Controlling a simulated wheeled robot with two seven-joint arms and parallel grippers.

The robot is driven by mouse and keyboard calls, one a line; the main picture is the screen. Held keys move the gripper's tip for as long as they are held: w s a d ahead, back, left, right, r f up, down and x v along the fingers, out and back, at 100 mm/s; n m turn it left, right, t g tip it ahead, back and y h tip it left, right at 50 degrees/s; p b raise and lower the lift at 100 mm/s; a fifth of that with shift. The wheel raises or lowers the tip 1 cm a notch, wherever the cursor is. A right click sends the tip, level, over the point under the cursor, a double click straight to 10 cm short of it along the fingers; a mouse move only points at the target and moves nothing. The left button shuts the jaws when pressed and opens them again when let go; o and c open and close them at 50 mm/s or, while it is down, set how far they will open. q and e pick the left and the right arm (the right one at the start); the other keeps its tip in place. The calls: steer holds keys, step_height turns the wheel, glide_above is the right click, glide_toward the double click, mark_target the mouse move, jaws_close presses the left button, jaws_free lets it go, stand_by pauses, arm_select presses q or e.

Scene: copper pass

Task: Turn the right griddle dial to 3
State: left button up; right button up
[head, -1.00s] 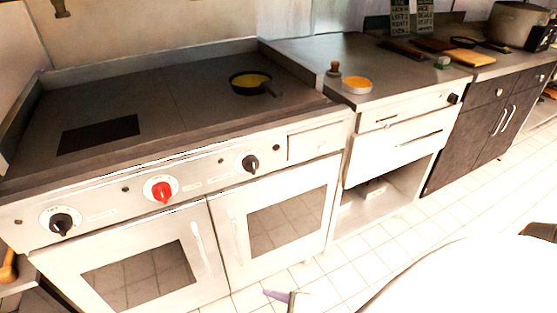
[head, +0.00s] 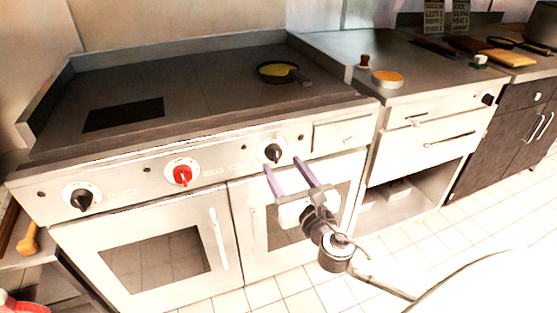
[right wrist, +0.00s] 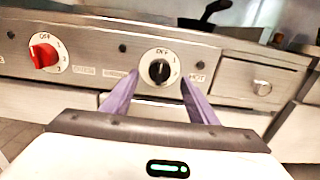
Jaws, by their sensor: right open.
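The right griddle dial (head: 273,152) is a black knob on a round white plate on the griddle's front panel. In the right wrist view the dial (right wrist: 159,71) sits between the fingers, its light mark upright toward OFF; numbers run down its right side. My right gripper (head: 282,164) is open, with two purple fingers pointing at the panel just below the dial in the head view. In the right wrist view its fingertips (right wrist: 159,77) lie to either side of the dial. I see no contact with the knob. My left gripper is not in view.
A red dial (head: 182,173) and another black dial (head: 82,198) are further left on the panel. A pan (head: 283,73) with yellow contents sits on the griddle top (head: 200,85). Oven doors with handles are below the panel. A drawer (right wrist: 250,85) is right of the dial.

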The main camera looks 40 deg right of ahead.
mark_target(277, 158)
steer(key=x, duration=0.4)
steer(key=shift+w, duration=0.1)
steer(key=shift+c, duration=0.7)
steer(key=c, duration=0.9)
